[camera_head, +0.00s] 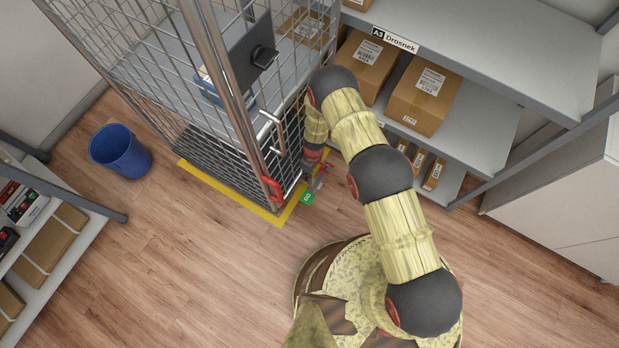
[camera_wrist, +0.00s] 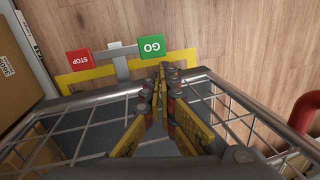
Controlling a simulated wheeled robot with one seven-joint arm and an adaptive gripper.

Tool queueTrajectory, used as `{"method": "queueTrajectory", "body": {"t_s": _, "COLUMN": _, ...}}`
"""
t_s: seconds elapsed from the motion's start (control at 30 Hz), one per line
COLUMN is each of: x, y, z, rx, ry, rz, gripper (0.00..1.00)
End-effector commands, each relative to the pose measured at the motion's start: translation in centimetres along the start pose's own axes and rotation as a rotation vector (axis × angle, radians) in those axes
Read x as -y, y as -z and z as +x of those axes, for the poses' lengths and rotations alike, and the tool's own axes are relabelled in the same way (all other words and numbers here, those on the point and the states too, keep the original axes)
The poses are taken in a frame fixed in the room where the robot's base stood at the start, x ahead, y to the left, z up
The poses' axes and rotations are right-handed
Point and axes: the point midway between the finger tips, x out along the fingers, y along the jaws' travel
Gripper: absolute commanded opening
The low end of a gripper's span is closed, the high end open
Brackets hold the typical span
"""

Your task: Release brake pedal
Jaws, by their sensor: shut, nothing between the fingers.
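The brake pedal sits low on the roll cage (camera_head: 240,120), with a green GO plate (camera_wrist: 152,47) and a red STOP plate (camera_wrist: 79,60) joined by a grey bar. The GO plate also shows in the head view (camera_head: 307,198), beside the cage's lower corner. My gripper (camera_wrist: 170,68) is shut and empty, pointing down at the cage's edge. In the wrist view its fingertips appear just below and right of the GO plate; I cannot tell whether they touch it. In the head view my arm reaches down beside the cage, and my gripper (camera_head: 316,163) is partly hidden.
A yellow floor marking (camera_head: 225,192) borders the cage. A red handle (camera_head: 271,188) is on the cage's near corner post. Shelves with cardboard boxes (camera_head: 424,95) stand close on the right. A blue bin (camera_head: 120,150) stands at left. The wooden floor in front is clear.

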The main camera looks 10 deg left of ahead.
Motion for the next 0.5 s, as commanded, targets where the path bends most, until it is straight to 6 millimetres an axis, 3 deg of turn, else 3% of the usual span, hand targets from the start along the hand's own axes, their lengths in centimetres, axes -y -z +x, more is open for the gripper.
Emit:
{"method": "queueTrajectory", "body": {"t_s": 0.1, "x": 0.0, "y": -0.1, "z": 2.8, "rx": -0.003, "ry": -0.017, "rz": -0.063, "gripper": 0.00}}
{"method": "queueTrajectory", "body": {"t_s": 0.2, "x": -0.1, "y": -0.2, "z": 4.0, "rx": -0.005, "ry": -0.027, "rz": -0.095, "gripper": 0.00}}
{"method": "queueTrajectory", "body": {"t_s": 0.5, "x": -0.1, "y": -0.3, "z": 4.7, "rx": -0.007, "ry": -0.033, "rz": -0.114, "gripper": 0.00}}
